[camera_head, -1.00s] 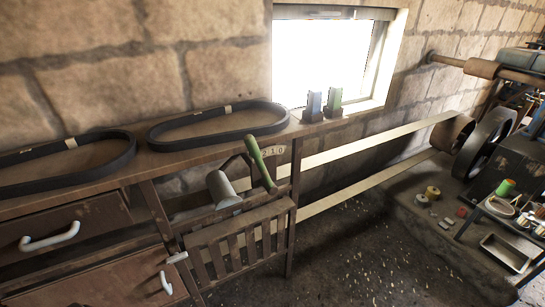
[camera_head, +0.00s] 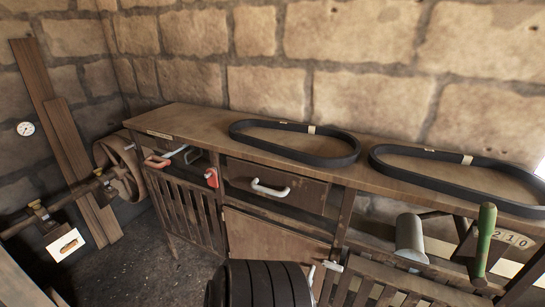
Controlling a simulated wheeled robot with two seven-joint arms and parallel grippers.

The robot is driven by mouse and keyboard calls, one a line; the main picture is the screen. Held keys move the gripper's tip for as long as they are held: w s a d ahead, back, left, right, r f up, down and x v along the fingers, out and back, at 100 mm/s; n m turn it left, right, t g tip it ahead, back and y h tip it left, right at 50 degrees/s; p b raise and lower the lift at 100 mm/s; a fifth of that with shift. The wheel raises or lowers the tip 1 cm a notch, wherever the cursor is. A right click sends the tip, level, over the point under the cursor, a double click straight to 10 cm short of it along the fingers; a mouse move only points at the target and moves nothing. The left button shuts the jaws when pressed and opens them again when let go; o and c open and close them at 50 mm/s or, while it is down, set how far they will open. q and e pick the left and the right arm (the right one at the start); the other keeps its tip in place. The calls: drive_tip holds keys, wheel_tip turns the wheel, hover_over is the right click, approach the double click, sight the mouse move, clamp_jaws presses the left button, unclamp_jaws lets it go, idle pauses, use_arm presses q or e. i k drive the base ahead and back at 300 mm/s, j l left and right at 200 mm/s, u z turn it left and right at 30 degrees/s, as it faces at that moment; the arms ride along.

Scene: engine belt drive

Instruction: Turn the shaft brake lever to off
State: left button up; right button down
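Neither of my grippers is in view. A lever with a green grip (camera_head: 483,240) stands upright at the right, beside a plate marked 2 1 0 (camera_head: 512,238). A grey cylindrical piece (camera_head: 410,238) is just left of it.
A long wooden bench (camera_head: 200,128) runs along the stone wall, with two black belts (camera_head: 295,150) (camera_head: 385,165) on top. A drawer (camera_head: 275,190) has a white handle. At the far left are a pulley wheel (camera_head: 118,155), a shaft, leaning planks (camera_head: 60,110) and a gauge (camera_head: 26,129). Dark floor (camera_head: 135,270) is clear.

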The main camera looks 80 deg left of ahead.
sight(67, 246)
drive_tip(key=u, duration=4.4)
drive_tip(key=i+l, duration=0.15)
drive_tip(key=i, duration=0.45)
drive_tip(key=i+l, duration=0.15)
drive_tip(key=i, duration=0.4)
